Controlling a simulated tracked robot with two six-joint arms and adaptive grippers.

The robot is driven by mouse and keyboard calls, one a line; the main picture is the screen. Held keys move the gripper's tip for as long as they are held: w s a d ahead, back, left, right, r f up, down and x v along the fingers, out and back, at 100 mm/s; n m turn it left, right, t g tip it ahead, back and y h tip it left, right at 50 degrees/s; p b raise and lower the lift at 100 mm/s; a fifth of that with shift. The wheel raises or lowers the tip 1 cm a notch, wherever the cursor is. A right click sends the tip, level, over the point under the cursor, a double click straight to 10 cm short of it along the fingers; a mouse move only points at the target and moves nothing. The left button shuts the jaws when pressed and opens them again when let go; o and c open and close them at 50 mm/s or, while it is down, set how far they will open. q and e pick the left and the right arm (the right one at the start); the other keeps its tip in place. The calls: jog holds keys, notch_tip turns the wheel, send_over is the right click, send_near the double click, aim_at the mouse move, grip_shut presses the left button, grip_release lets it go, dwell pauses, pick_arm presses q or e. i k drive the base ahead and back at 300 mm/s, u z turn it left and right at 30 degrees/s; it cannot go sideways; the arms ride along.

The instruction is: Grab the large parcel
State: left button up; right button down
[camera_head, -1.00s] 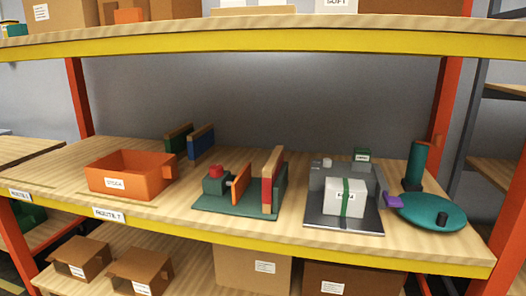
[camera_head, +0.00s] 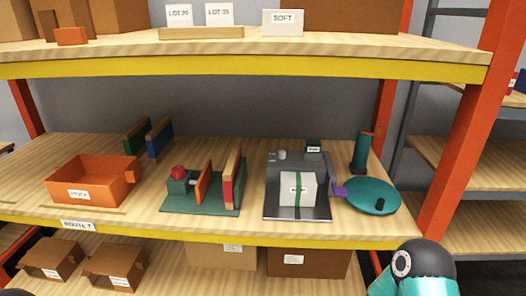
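No parcel in view is plainly marked as the large one. A white box with a green band and a small label (camera_head: 297,188) sits on a dark grey plate (camera_head: 295,213) on the middle shelf, right of centre. Larger brown cartons are on other shelves: a labelled carton (camera_head: 320,263) and a lighter carton (camera_head: 220,256) on the lower shelf, partly hidden by the shelf edge, and a wide brown carton (camera_head: 345,16) on the top shelf, cut off by the frame. Part of my arm shows at the bottom right, but neither gripper is in view.
The middle shelf (camera_head: 110,212) also holds an orange open bin (camera_head: 95,185), a green fixture with upright boards (camera_head: 200,202), and a teal round disc (camera_head: 371,197) with a dark green cylinder (camera_head: 361,152) behind it. An orange post (camera_head: 460,150) stands at the right.

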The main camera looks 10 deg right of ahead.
aim_at(297, 188)
jog(key=z, duration=1.3)
jog(key=i, duration=0.1)
jog(key=u, duration=2.8)
jog(key=k, duration=1.05)
jog(key=z, duration=3.5)
jog(key=k, duration=0.1)
jog(key=u, duration=1.9)
jog(key=i, duration=0.95)
jog(key=z, duration=0.05)
